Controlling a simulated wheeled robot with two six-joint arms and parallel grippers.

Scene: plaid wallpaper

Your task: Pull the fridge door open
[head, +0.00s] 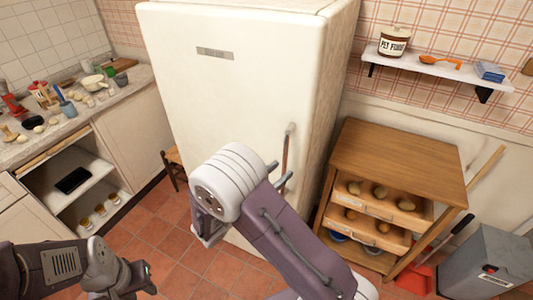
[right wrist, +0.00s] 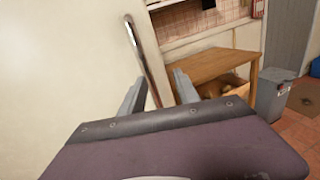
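The white fridge (head: 225,90) stands in the middle of the head view, its door shut. Its upright metal handle (head: 287,150) is on the door's right side; the handle also shows in the right wrist view (right wrist: 145,55). My right gripper (head: 279,178) is at the handle's lower part, partly hidden behind my wrist. In the right wrist view its two fingers (right wrist: 160,92) are apart, with the handle's lower end showing between them. Whether they touch it I cannot tell. My left gripper (head: 142,278) is low at the left, away from the fridge; its opening is unclear.
A wooden cabinet (head: 400,155) with drawers of round items stands close to the fridge's right. A wall shelf (head: 438,68) is above it, and a grey bin (head: 490,262) is at the far right. A counter (head: 95,110) and small stool (head: 173,160) are left. Tiled floor (head: 170,225) before the fridge is clear.

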